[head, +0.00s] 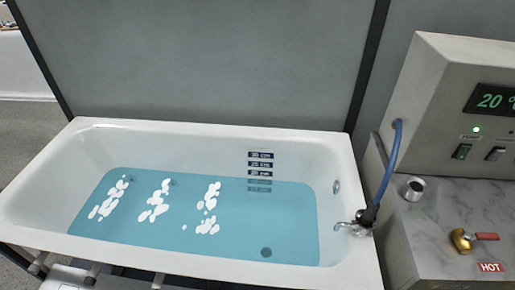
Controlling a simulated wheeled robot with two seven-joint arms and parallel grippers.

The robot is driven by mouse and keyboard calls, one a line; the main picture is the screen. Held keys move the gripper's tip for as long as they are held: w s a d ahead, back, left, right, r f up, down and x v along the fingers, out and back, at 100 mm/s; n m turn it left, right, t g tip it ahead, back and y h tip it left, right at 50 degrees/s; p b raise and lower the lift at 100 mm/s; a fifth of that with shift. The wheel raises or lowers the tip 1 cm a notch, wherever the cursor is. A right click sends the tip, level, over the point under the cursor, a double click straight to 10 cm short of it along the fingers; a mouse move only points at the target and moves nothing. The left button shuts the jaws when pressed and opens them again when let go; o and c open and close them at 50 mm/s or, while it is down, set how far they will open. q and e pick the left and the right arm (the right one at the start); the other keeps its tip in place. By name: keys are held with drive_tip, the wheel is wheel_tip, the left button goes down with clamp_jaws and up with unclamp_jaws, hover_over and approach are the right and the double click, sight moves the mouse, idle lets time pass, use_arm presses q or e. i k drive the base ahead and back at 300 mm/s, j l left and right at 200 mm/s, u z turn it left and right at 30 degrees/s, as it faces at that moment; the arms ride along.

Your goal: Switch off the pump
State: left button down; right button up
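A grey control box (440,85) stands at the right, with a display (494,100) reading 20 in green; the display is cut off by the frame edge. A small green light (476,129) glows below the display. The small labels above the switches are too small to read, so I cannot tell which one is for the pump.
A white bathtub (100,262) holds blue water (250,220) with white patches on it. A tap (357,222) with a blue hose (391,160) is at its right end. A silver knob (414,188), a brass valve with red handle (463,240) and a HOT label (491,267) are on the marble counter (430,215).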

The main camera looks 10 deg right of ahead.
sight(462, 154)
drive_tip(key=z, duration=1.65)
